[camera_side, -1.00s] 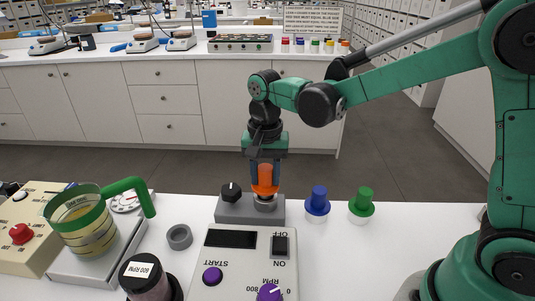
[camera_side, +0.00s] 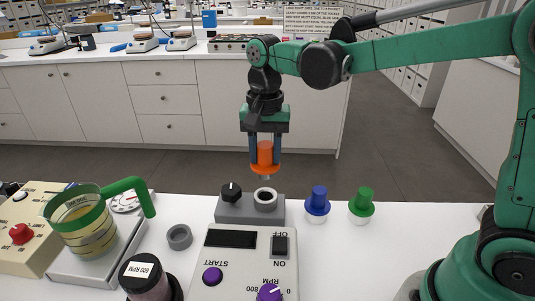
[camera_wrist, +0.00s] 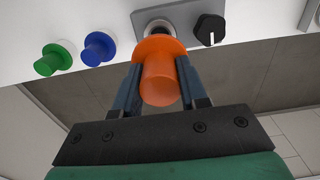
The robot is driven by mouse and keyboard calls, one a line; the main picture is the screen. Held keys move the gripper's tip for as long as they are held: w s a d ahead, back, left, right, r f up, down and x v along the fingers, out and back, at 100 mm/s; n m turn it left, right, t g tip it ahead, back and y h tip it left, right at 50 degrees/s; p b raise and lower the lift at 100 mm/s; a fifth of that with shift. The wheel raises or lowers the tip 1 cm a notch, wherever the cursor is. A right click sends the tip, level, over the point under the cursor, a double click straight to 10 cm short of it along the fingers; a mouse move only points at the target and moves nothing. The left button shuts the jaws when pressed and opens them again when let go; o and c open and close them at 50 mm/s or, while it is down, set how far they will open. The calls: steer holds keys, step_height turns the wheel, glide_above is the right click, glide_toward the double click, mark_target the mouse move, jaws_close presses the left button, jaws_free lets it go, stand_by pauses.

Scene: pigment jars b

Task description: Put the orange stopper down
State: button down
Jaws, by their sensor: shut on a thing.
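The orange stopper (camera_side: 265,153) is held upright between the fingers of my gripper (camera_side: 265,160), in the air above the grey block. My gripper is shut on it. The wrist view shows the orange stopper (camera_wrist: 160,72) between both dark fingers of my gripper (camera_wrist: 158,75). Below it in the side view, the grey block has an open round socket (camera_side: 265,198) with a pale rim. The stopper is clear of the socket.
The grey block (camera_side: 240,214) also carries a black knob (camera_side: 231,192). A blue stopper (camera_side: 319,201) and a green stopper (camera_side: 362,204) stand to its right. A grey ring (camera_side: 179,237) lies to its left. A control box (camera_side: 243,262) is in front.

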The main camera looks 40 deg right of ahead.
steer(key=shift+a, duration=0.1)
steer(key=w+a+f+m, duration=0.1)
steer(key=w+a+f, duration=0.1)
steer(key=a, duration=0.3)
steer(key=w+a+f+m, duration=0.1)
steer(key=w+a+f, duration=0.1)
steer(key=a, duration=0.4)
steer(key=w+a+f+m, duration=0.1)
steer(key=w+a+f, duration=0.1)
steer(key=a, duration=0.3)
steer(key=shift+a+m, duration=0.15)
steer(key=shift+m, duration=0.25)
steer(key=shift+s+f, duration=0.1)
steer(key=shift+f, duration=1.9)
steer(key=shift+f, duration=0.1)
steer(key=shift+c, duration=2.4)
jaws_free()
